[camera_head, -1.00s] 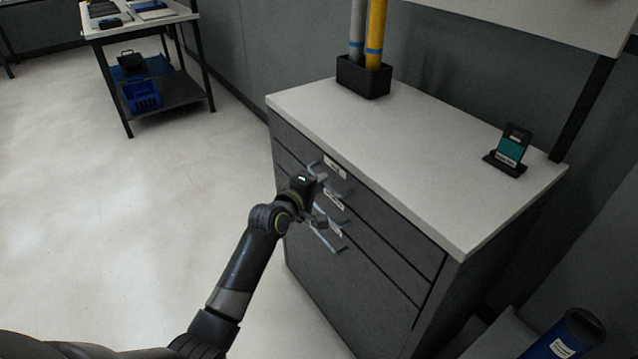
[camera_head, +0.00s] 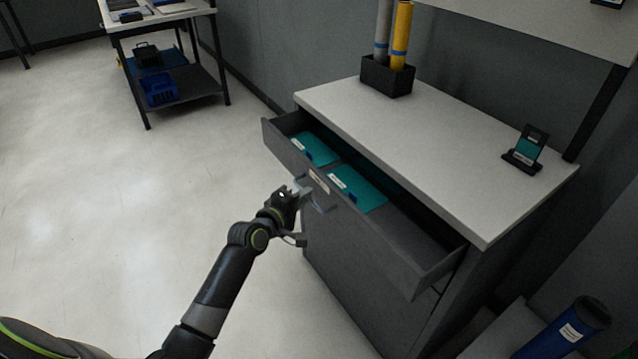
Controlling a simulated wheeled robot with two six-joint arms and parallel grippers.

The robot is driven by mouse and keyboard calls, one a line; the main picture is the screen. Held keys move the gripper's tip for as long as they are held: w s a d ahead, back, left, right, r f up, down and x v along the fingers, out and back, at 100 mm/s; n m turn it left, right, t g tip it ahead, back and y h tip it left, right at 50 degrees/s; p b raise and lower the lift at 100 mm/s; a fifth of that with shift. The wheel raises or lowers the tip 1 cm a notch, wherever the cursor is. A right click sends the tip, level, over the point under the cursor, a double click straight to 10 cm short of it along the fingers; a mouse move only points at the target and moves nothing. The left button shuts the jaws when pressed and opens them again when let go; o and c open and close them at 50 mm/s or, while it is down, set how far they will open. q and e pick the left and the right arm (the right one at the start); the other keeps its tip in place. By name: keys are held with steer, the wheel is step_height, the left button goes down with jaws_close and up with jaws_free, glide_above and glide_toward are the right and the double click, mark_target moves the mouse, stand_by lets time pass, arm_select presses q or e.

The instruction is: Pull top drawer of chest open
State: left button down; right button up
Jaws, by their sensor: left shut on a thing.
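The grey chest (camera_head: 345,289) stands right of centre under a white top. Its top drawer (camera_head: 392,252) is pulled out toward me, and its inside shows. Teal packs (camera_head: 357,189) lie in the drawer. The drawer front carries a white label (camera_head: 319,181) and a grey bar handle (camera_head: 316,196). My left gripper (camera_head: 300,195) is at this handle, in front of the drawer, and shut on it. The lower drawers are mostly hidden under the open one. My right gripper is not in view.
On the chest's white top (camera_head: 440,150) stand a black holder (camera_head: 387,77) with grey and yellow rolls and a small black stand (camera_head: 526,150). A blue roll (camera_head: 565,335) is at lower right. A table (camera_head: 170,15) stands at far left. The floor at left is clear.

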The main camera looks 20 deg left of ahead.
arm_select(q)
steer(key=s+a, duration=0.8)
steer(key=s, duration=0.3)
steer(key=shift+a, duration=0.35)
steer(key=c, duration=1.5)
jaws_free()
steer(key=shift+v, duration=8.75)
steer(key=shift+f, duration=0.15)
